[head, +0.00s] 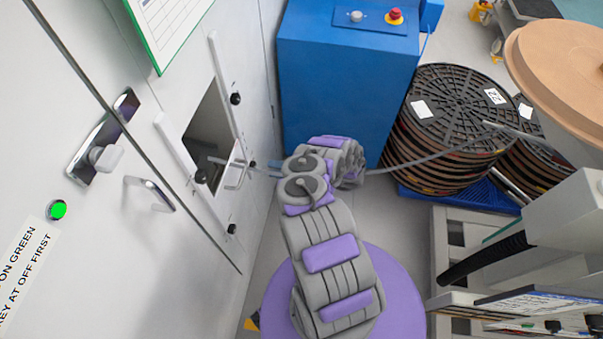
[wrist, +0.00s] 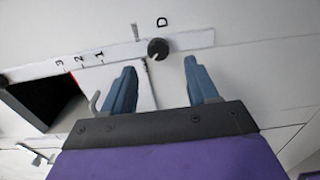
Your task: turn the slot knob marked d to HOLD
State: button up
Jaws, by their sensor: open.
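In the wrist view the round black knob (wrist: 158,49) sits on a pale strip on the white panel, with a letter D printed beside it. My gripper (wrist: 160,66) is open, its two blue-grey fingers apart. The knob's pointer direction and any HOLD label cannot be read. In the head view several black knobs, one of them at the top (head: 235,98), surround the panel opening; which one is d is unclear.
A dark opening (wrist: 45,100) lies left of the fingers, below a strip numbered 1 to 3. A small lever (wrist: 95,104) is close to the left finger. A blue cabinet (head: 345,90) and stacked black reels (head: 440,115) stand beyond my arm.

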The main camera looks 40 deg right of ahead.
jog(key=v, duration=1.1)
jog(key=shift+d, duration=0.2)
jog(key=shift+s+f, duration=0.1)
jog(key=shift+s, duration=0.1)
